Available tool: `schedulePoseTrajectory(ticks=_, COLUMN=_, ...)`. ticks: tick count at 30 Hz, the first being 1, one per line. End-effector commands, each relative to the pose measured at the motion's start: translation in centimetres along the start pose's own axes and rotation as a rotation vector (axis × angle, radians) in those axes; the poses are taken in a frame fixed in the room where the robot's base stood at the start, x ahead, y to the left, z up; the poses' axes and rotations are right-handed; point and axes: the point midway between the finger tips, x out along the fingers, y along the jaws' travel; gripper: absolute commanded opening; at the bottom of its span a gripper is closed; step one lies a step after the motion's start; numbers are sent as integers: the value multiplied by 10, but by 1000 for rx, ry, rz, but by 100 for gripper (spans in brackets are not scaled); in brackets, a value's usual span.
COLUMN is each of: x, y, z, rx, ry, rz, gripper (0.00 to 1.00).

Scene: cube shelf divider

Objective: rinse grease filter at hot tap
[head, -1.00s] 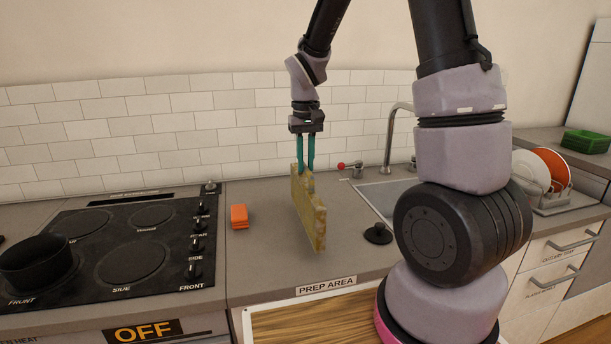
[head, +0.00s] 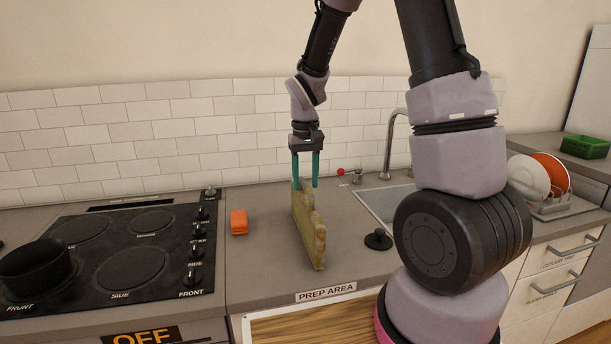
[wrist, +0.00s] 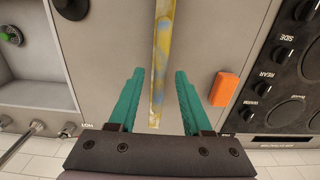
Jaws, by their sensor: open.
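The grease filter (head: 309,232), a thin yellowish slab with grey-blue patches, stands upright on edge on the counter in the prep area. In the wrist view the filter (wrist: 160,60) shows edge-on between my fingers. My gripper (head: 306,186) is open at the filter's top, its teal fingers spread with a gap on both sides in the wrist view (wrist: 158,73). The tap (head: 388,145) arches over the sink (head: 372,207) at right. A red-knobbed handle (head: 341,172) sits left of the spout; hot or cold cannot be told.
An orange sponge-like block (head: 239,222) lies left of the filter. A black stopper-like disc (head: 378,239) lies right of it. The stove (head: 110,255) with a black pot (head: 35,265) is at left. A dish rack (head: 555,207) stands beyond the sink.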

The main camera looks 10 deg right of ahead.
Motion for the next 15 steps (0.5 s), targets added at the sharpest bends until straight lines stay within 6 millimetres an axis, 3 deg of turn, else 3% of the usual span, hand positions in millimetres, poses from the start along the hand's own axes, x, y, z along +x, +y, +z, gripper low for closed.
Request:
schedulePoseTrajectory(ticks=5, x=-16, y=0, z=-1, rx=0, ry=4, rz=-1, gripper=49)
schedulePoseTrajectory(ticks=15, x=-88, y=0, z=-1, rx=0, ry=6, rz=-2, gripper=49)
